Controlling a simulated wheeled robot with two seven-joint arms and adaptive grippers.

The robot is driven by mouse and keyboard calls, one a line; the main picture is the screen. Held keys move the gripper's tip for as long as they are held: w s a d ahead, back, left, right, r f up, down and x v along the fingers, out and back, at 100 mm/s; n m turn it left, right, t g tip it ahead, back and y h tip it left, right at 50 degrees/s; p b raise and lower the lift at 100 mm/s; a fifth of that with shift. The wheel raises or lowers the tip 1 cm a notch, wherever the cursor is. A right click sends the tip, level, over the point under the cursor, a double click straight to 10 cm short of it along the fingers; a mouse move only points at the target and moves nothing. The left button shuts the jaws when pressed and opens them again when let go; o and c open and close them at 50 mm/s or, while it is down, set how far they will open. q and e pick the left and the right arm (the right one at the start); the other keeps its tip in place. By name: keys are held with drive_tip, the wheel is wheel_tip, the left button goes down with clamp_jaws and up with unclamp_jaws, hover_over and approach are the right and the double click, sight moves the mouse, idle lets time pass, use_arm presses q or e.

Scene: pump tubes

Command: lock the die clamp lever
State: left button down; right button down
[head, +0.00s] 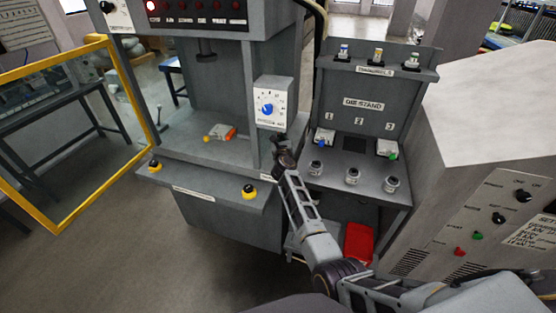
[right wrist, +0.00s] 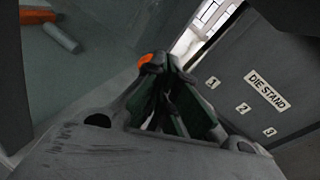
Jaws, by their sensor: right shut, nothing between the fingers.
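In the head view a small grey die clamp with an orange part (head: 220,132) sits on the press bed. I cannot clearly make out a lever on it or its position. My right gripper (head: 280,148) is shut and empty, to the right of the clamp, by the press's right column below the dial box. In the right wrist view the gripper's fingers (right wrist: 165,95) are together. An orange patch (right wrist: 151,60) shows at their tips; I cannot tell what it belongs to. Another orange piece and a grey cylinder (right wrist: 62,38) lie at upper left. My left gripper is not in view.
The dial box (head: 272,104) hangs just above my right gripper. The die stand (head: 362,185) with several small parts is to the right. Yellow buttons (head: 249,191) stand on the press's front ledge. A yellow-framed guard (head: 62,225) is at the left.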

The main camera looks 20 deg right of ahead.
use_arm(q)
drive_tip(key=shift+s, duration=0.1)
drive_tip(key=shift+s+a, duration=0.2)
use_arm(e)
drive_tip(key=shift+s, duration=0.15)
